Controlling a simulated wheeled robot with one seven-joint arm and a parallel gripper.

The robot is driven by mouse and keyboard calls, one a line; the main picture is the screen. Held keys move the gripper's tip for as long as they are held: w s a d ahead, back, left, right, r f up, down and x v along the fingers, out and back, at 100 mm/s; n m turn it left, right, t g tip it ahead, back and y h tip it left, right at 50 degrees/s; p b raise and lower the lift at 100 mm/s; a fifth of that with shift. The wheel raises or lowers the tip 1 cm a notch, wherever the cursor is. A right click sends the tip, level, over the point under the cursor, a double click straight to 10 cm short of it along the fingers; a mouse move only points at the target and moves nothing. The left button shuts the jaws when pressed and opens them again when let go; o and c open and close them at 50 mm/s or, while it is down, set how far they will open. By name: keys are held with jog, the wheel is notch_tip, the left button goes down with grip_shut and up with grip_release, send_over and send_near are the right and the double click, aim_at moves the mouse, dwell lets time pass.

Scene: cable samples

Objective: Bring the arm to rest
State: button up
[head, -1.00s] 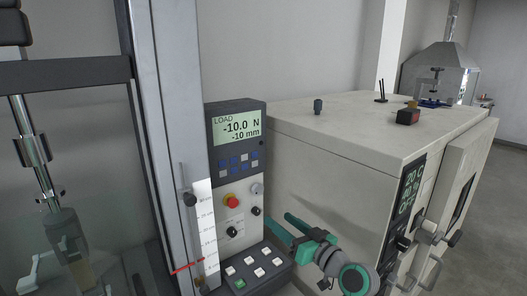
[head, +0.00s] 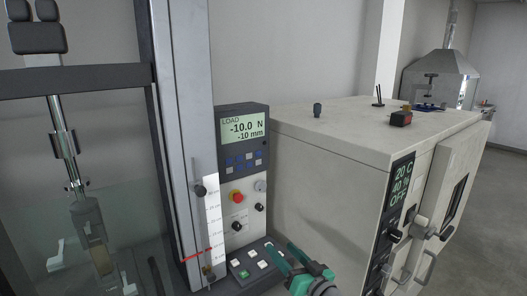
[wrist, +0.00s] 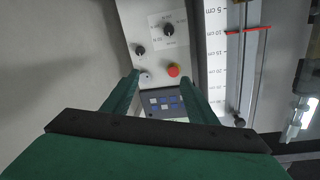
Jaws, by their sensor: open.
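My gripper (head: 287,258) is green and shows at the bottom centre of the head view, in front of the lower button panel (head: 252,262) of the testing machine. Its two fingers are apart with nothing between them. In the wrist view the fingers (wrist: 155,85) point at the control panel (wrist: 160,40), with the red stop button (wrist: 173,70) and the blue keys (wrist: 166,103) seen between and beyond them. I cannot tell whether a finger touches the panel. Most of my arm is out of the head view.
The testing machine's metal column (head: 185,130) and scale (head: 213,225) stand left of my gripper. Its display (head: 243,128) reads -10.0 N and -10 mm. Floor at far right is clear.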

jog(key=s+a+f+m+h, duration=0.15)
jog(key=s+f, duration=0.25)
jog(key=f, duration=0.4)
jog(key=s+f+m+h, duration=0.2)
jog(key=s+f+h, duration=0.15)
jog(key=f, duration=0.55)
jog(key=s+f, duration=0.2)
jog(key=s, duration=0.2)
jog(key=s+a+f+m+h, duration=0.1)
jog(key=s+f, duration=0.2)
jog(key=s, duration=0.1)
jog(key=s+a+f+m+h, duration=0.1)
jog(key=s+f, duration=0.2)
jog(key=s, duration=0.2)
jog(key=shift+f, duration=0.25)
jog(key=s+f+h, duration=0.2)
jog(key=s, duration=1.4)
jog(key=s+a+r+n, duration=0.1)
jog(key=s+r, duration=0.2)
jog(key=s, duration=0.4)
jog(key=s+a+r+n, duration=0.1)
jog(key=s+r, duration=0.3)
jog(key=s, duration=0.4)
jog(key=shift+a+n, duration=0.3)
jog(key=shift+n, duration=0.45)
jog(key=shift+w, duration=0.1)
